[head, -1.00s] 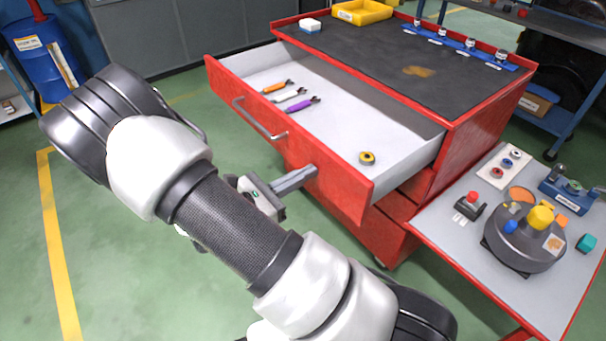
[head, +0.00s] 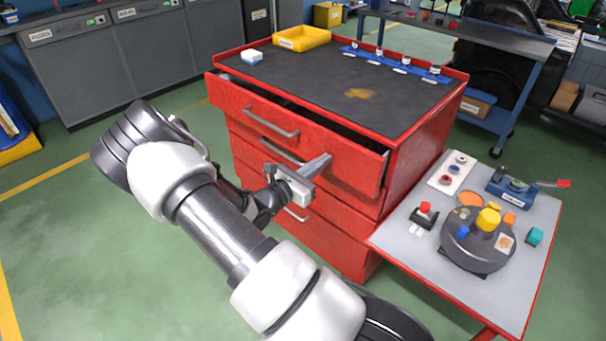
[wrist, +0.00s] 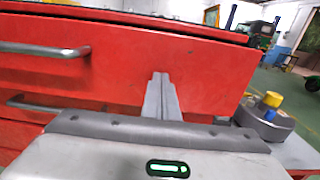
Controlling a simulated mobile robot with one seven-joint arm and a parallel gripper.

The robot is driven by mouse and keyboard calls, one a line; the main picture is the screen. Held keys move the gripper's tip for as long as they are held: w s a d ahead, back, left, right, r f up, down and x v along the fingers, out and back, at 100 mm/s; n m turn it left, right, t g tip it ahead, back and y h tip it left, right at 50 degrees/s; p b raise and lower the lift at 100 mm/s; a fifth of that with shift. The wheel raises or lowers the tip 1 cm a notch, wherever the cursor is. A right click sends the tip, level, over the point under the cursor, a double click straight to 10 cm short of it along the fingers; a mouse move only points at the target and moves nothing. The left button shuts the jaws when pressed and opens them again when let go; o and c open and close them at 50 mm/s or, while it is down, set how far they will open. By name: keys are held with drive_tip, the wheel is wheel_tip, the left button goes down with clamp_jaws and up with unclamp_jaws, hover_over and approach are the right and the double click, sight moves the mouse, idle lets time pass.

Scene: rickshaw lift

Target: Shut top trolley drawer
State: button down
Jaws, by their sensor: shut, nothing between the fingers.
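The red trolley (head: 422,143) stands in the middle of the head view. Its top drawer (head: 333,147) is nearly shut; a narrow dark gap shows along its upper edge and its right end stands slightly out. The drawer has a grey bar handle (head: 270,123). My gripper (head: 321,163) is shut and empty, with its fingertips at the drawer front, right of the handle. In the wrist view the shut fingers (wrist: 160,95) point at the red front (wrist: 205,75) and seem to touch it. The inside of the drawer is hidden.
A grey side table (head: 403,235) with a round dark device (head: 478,245) stands at the right, close to the trolley. Green floor is free at the left.

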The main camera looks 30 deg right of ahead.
sight(335, 153)
drive_tip(key=x, duration=0.5)
drive_tip(key=shift+w+d, duration=0.15)
drive_tip(key=shift+d, duration=0.15)
drive_tip(key=shift+d+r, duration=0.1)
drive_tip(key=shift+d, duration=0.05)
drive_tip(key=shift+w+d+r, duration=0.1)
